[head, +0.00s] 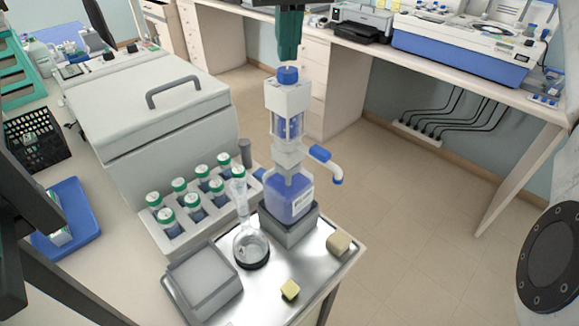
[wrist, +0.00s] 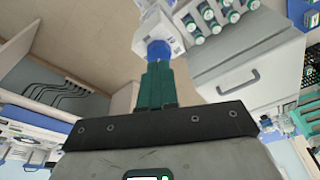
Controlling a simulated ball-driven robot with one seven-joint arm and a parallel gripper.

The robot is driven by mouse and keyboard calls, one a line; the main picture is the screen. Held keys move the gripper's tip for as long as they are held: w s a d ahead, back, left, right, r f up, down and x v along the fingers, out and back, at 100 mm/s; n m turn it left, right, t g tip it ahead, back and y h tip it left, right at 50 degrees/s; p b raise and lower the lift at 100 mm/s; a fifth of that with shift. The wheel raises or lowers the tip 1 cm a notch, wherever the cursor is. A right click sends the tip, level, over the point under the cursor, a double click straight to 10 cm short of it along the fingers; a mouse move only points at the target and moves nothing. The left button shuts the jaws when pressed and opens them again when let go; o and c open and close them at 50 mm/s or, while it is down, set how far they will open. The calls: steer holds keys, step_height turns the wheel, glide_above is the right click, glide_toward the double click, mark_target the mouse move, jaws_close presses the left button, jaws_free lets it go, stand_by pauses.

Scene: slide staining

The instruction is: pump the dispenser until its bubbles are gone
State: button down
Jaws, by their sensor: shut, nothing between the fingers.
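The dispenser (head: 290,195) stands upright on a grey block on a steel tray, with a blue liquid bottle below, a clear pump cylinder (head: 288,126) above and a blue knob (head: 287,75) on top. Its blue-tipped spout points right. Blue liquid shows in the cylinder; bubbles are too small to make out. My gripper (head: 289,58), with green fingers, is shut and empty, pointing down just above the knob. In the wrist view the fingertips (wrist: 158,64) meet the knob (wrist: 159,50) in the picture; whether they touch it I cannot tell.
A round flask (head: 250,247) stands left of the dispenser on the steel tray (head: 318,262). A rack of green-capped bottles (head: 160,222) and a large lidded box (head: 150,105) are further left.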

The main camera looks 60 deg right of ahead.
mark_target(288, 70)
steer(key=shift+f+b, duration=1.45)
steer(key=shift+f, duration=1)
steer(key=shift+r+p, duration=2.3)
steer(key=shift+r, duration=0.25)
steer(key=shift+f, duration=0.25)
steer(key=shift+f+b, duration=1.6)
steer(key=shift+f, duration=0.7)
